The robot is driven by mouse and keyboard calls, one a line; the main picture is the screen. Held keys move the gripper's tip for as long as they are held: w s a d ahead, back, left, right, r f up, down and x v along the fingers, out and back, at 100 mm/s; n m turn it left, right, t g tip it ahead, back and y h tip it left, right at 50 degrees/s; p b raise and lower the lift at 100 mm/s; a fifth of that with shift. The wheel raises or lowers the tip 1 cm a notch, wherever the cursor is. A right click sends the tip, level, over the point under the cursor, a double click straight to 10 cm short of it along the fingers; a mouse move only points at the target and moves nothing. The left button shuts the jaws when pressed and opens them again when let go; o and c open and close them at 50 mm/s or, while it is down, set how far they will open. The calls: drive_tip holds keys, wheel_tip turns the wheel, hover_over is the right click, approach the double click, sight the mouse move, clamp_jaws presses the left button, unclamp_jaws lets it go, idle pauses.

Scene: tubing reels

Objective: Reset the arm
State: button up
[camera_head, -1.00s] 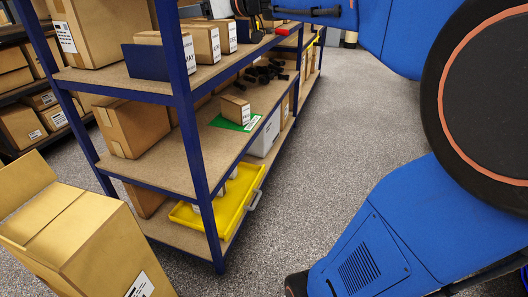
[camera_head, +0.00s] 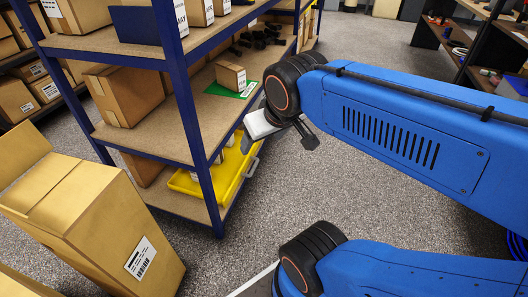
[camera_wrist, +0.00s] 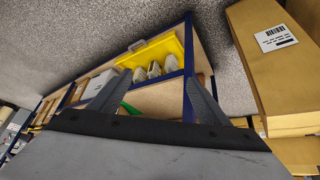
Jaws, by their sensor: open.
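My gripper (camera_wrist: 152,88) is open in the wrist view, its two grey fingers spread with nothing between them. In the head view my blue arm reaches in from the right, and its wrist end is in front of the shelf's right edge. The gripper there is partly hidden by the wrist. Beyond the fingers, the wrist view shows the blue-framed shelf (camera_wrist: 188,75), which appears apart from them.
The shelf (camera_head: 150,133) holds cartons, a small box (camera_head: 230,75) on a green sheet (camera_head: 228,91), dark parts (camera_head: 258,40) and a yellow tray (camera_head: 232,177) low down. A large open carton (camera_head: 110,225) stands front left. Grey floor (camera_head: 365,172) is clear in the aisle.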

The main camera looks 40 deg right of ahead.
drive_tip(key=shift+n+g+y, duration=0.3)
drive_tip(key=shift+g+y, duration=0.2)
drive_tip(key=shift+g, duration=0.1)
drive_tip(key=s+a+f, duration=0.1)
drive_tip(key=s, duration=0.1)
drive_tip(key=s+a+f, duration=0.1)
drive_tip(key=shift+s+a+f, duration=0.2)
drive_tip(key=shift+s+f, duration=0.15)
